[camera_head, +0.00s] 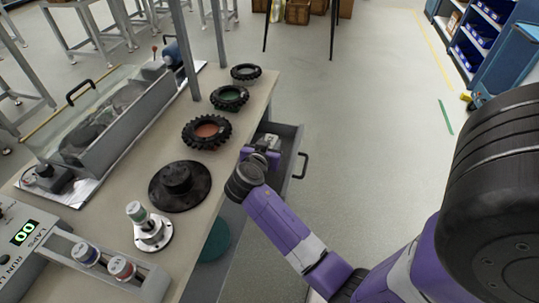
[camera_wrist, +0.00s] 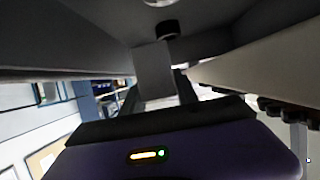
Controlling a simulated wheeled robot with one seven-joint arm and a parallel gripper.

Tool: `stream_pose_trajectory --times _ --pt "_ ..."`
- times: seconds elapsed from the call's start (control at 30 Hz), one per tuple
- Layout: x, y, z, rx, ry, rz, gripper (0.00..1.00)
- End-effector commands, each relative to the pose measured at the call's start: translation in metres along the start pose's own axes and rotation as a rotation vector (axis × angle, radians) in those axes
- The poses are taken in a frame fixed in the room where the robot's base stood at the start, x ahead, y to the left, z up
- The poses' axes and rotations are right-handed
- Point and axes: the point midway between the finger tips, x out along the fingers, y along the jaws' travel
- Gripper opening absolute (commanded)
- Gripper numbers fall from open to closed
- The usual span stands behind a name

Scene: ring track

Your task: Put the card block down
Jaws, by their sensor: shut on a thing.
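My gripper (camera_head: 264,155) reaches over the open grey drawer (camera_head: 289,133) at the table's right side, with its fingers low at the drawer's opening. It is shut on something. The card block cannot be made out clearly in the head view, where my wrist and gripper cover the spot. In the wrist view a plain grey upright shape (camera_wrist: 155,72) stands ahead of my dark palm; I cannot tell whether it is the block or a finger. The drawer's dark handle (camera_head: 303,166) faces right.
A black disc (camera_head: 180,186) and a metal stand (camera_head: 151,230) are nearer. Open floor lies right of the drawer.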

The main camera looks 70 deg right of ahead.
Motion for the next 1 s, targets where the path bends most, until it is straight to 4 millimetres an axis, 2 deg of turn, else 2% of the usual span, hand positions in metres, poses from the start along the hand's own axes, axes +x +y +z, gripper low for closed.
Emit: stream_pose_trajectory --times 0.23,0.5,0.87,0.9,1.0 --pt "0.006 0.0 0.016 -0.002 -0.001 -0.001 0.0" --pt "0.018 0.0 0.045 -0.001 -0.001 0.0 0.0" --pt "0.02 0.0 0.048 0.0 0.0 -0.001 0.0" --pt "0.02 0.0 0.048 0.0 0.0 -0.001 0.38" --pt "0.019 0.0 0.047 0.0 0.0 0.0 0.58"
